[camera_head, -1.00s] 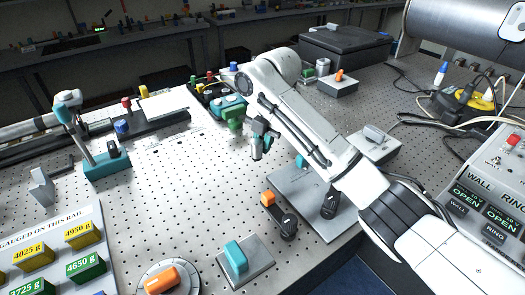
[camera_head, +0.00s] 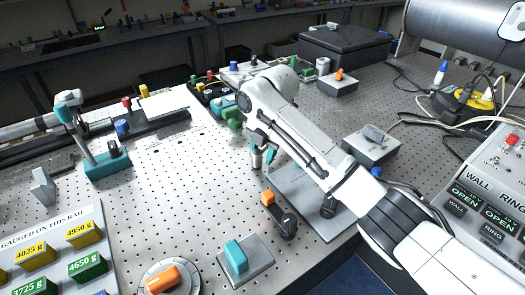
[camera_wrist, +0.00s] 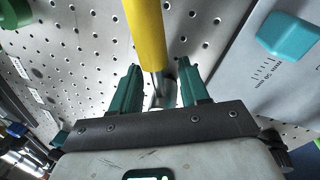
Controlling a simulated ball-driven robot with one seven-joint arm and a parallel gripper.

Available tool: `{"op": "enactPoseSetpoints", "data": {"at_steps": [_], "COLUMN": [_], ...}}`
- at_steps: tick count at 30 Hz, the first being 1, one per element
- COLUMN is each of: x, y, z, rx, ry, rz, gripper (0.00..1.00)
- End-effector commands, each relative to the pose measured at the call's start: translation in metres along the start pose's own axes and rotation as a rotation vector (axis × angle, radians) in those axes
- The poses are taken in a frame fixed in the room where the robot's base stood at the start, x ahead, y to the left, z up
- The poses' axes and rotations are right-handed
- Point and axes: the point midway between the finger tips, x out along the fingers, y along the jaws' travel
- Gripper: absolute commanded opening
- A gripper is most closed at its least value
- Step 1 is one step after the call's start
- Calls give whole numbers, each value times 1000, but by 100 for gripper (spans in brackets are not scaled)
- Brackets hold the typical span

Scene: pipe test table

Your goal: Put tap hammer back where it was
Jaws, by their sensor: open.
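In the wrist view, a yellow handle (camera_wrist: 150,35) with a grey metal end runs from the top edge down between the fingers of my gripper (camera_wrist: 160,88). It looks like the tap hammer, but its full shape is cut off by the frame. The teal fingers stand apart on either side of the metal end. I cannot tell whether they touch it. In the head view, my gripper (camera_head: 263,155) points down low over the perforated table. No yellow handle shows there; the arm may hide it.
A grey plate (camera_head: 290,190) lies under my forearm; a teal block (camera_wrist: 288,36) shows beside a scale in the wrist view. An orange-topped dark fixture (camera_head: 280,215) and a teal block on a plate (camera_head: 236,257) stand nearer. The perforated table (camera_head: 185,185) left of the gripper is mostly clear.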

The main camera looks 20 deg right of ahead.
Motion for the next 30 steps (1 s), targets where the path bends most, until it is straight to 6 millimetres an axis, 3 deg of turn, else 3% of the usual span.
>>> {"op": "enactPoseSetpoints", "data": {"at_steps": [8,24,30], "x": [-7,-105,-122], "y": [1,1,1], "z": [0,1,0], "rx": [-1,0,1], "ry": [0,-2,-1], "rz": [1,2,1], "gripper": [45,45,45]}}
